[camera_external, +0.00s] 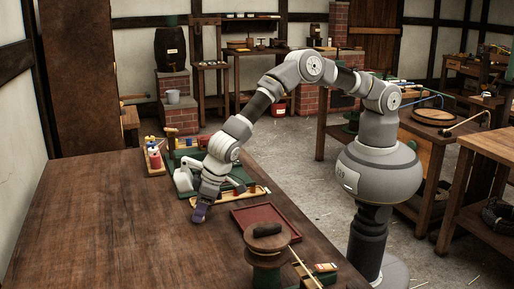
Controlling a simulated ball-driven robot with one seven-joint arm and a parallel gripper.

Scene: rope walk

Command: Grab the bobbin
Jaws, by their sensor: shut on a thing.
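My gripper (203,199) points down over the near right part of the wooden table. It is shut on a small dark purple piece (199,214), which looks like a bobbin. The piece is at or just above the tabletop; I cannot tell whether it touches. The fingers are small here, and the wrist hides part of the view behind them.
The wooden table (110,230) is clear on the left. A red tray (240,217) is at right. A large wooden spool (267,262) stands in front.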

